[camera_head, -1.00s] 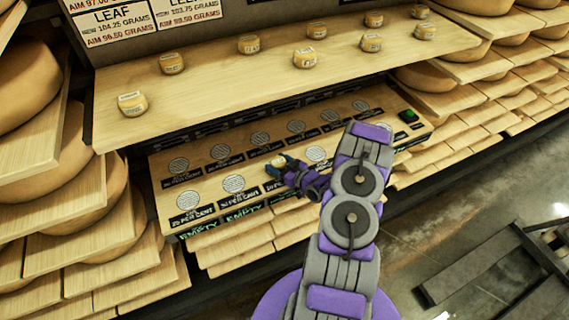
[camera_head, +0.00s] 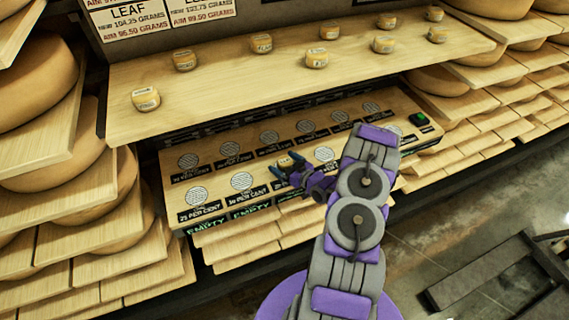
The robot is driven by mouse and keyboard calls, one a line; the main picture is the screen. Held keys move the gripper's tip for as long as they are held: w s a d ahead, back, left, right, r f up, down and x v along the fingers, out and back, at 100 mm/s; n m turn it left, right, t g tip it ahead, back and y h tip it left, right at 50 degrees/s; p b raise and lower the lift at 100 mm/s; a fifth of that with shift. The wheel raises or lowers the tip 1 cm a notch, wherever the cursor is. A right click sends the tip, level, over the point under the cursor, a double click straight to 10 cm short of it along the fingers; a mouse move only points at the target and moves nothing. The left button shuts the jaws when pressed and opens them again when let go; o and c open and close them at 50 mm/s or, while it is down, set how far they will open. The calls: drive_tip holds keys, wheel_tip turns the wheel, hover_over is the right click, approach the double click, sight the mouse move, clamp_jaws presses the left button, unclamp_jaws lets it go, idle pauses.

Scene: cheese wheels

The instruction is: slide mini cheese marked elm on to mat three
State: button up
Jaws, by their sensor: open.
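Several small yellow mini cheeses with white labels, such as the near-left one (camera_head: 145,98), stand on the upper wooden shelf. Their names are too small to read, so I cannot tell which is elm. Below is a slanted board with two rows of round pale mats, such as the front-left mat (camera_head: 197,195). My gripper (camera_head: 284,162) is open over the board's front row, right of the second mat (camera_head: 241,180). A small yellowish patch shows between its fingertips, perhaps a mini cheese. My gripper hides most of the spot there.
A green switch (camera_head: 419,119) sits at the board's right end. The upper shelf (camera_head: 230,95) overhangs the back of the board. Large cheese wheels (camera_head: 40,85) on planks stand at both sides. A dark wooden frame (camera_head: 500,270) lies on the floor at lower right.

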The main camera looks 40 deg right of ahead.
drive_tip(key=p+v, duration=0.3)
drive_tip(key=v, duration=1.4)
drive_tip(key=shift+s, duration=0.15)
drive_tip(key=shift+d, duration=0.1)
idle(0.3)
